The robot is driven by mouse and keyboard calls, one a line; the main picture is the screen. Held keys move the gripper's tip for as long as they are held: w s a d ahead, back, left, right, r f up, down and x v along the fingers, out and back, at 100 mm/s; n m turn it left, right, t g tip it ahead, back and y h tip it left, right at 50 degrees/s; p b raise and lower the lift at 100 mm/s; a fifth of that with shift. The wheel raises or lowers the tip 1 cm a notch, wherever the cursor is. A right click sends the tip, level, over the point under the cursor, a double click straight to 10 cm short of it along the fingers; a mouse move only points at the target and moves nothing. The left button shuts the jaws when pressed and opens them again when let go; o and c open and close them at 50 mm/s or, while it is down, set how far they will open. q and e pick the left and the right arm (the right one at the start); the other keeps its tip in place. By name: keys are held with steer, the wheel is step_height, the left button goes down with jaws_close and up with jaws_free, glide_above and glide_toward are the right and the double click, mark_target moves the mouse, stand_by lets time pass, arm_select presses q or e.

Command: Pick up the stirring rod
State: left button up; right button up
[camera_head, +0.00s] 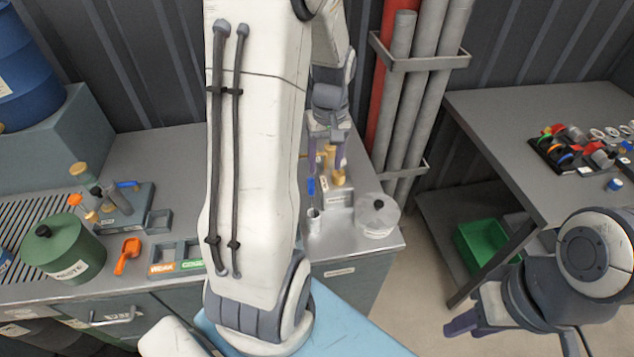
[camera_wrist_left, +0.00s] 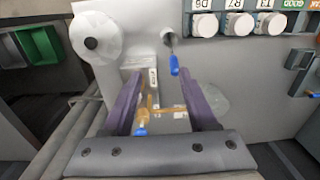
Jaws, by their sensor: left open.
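A rod with a blue handle (camera_head: 311,188), which looks like the stirring rod, leans in a small metal cup (camera_head: 314,221) on the counter. In the left wrist view the blue handle (camera_wrist_left: 174,66) sticks out of the cup's dark mouth, beyond the fingertips and toward the right finger. My left gripper (camera_head: 325,152) is over the back of the counter, behind the rod. In the left wrist view its purple fingers (camera_wrist_left: 152,78) are apart, with nothing clearly gripped. My right gripper (camera_head: 467,318) hangs at the lower right, away from the counter; its finger gap is unclear.
A labelled block (camera_head: 339,196) with brass-coloured pieces (camera_head: 338,176) stands right beside the rod. A white lidded jar (camera_head: 377,216) is to its right. My left arm hides the counter's middle. Grey pipes (camera_head: 402,90) rise behind, and another table (camera_head: 520,115) stands right.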

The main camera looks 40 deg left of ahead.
mark_target(311, 179)
arm_select(q)
steer(key=a, duration=0.1)
steer(key=a+n, duration=0.1)
steer(key=a+r+p, duration=0.1)
steer(key=shift+s, duration=0.25)
step_height(311, 179, down, 5)
steer(key=shift+s+a+r+p, duration=0.1)
steer(key=shift+a+r+p, duration=0.05)
steer(key=shift+p, duration=0.15)
steer(key=f+p, duration=0.1)
steer(key=f, duration=0.1)
steer(key=f+p, duration=0.1)
steer(key=f, duration=0.2)
steer(key=shift+a, duration=0.2)
steer(key=shift+f, duration=0.35)
arm_select(e)
step_height(311, 179, up, 5)
steer(key=shift+r, duration=0.1)
arm_select(q)
jaws_close()
